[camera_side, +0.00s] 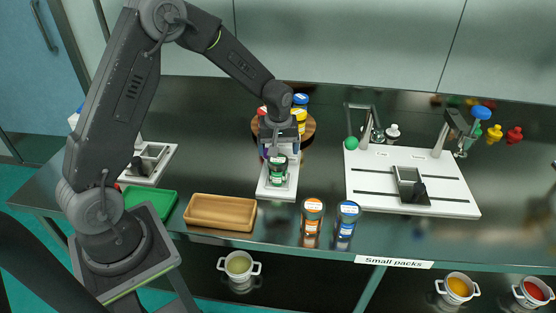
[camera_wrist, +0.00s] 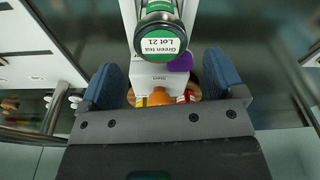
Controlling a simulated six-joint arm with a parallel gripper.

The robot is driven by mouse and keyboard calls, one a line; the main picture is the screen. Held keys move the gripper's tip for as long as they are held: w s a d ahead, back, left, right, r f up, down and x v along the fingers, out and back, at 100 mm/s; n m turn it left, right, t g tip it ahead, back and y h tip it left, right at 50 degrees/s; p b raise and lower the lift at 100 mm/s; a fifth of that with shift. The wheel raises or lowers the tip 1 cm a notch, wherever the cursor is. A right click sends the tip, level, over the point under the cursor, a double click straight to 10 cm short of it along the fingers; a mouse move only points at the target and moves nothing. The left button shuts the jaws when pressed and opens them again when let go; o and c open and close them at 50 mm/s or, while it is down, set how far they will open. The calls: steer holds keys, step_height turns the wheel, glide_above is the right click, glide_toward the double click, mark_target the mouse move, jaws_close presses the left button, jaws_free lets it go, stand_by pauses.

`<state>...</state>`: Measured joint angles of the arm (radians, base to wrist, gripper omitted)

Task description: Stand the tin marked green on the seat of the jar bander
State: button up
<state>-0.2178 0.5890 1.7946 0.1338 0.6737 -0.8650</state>
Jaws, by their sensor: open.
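The green-marked tin (camera_side: 278,169) has a dark lid and stands upright on the front part of a narrow white stand (camera_side: 276,192). In the wrist view the tin (camera_wrist: 160,36) shows its label, "Green tea Lot 21". The white stand may be the jar bander, but no name shows on it. My gripper (camera_side: 278,128) is above and behind the tin in the side view. In the wrist view my gripper (camera_wrist: 162,68) is open, its two blue fingers wide apart, with the tin ahead of them and touching neither. Nothing is held.
An orange-marked tin (camera_side: 312,215) and a blue-marked tin (camera_side: 347,218) stand near the front edge. A wooden tray (camera_side: 218,225) and green tray (camera_side: 160,208) lie left. A round wooden stand (camera_side: 310,128) holds tins behind. A white board with fittings (camera_side: 450,200) is right.

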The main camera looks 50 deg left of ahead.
steer(key=r, duration=0.4)
steer(key=shift+s+d+r, duration=0.2)
steer(key=shift+d, duration=0.05)
steer(key=s+d+r+m+t, duration=0.2)
steer(key=s+d+r+m, duration=0.35)
steer(key=s+r, duration=0.5)
steer(key=s+d+r+m+t, duration=0.1)
steer(key=s+d+r+m, duration=0.1)
steer(key=s, duration=0.5)
steer(key=s+d+r+m+t+h, duration=0.1)
steer(key=s+d+r+m, duration=0.2)
steer(key=s, duration=0.3)
steer(key=shift+s+d+r+m+t, duration=0.2)
steer(key=shift+s+r+m+t, duration=0.2)
steer(key=shift+r, duration=0.15)
steer(key=shift+w, duration=0.1)
steer(key=shift+c, duration=0.4)
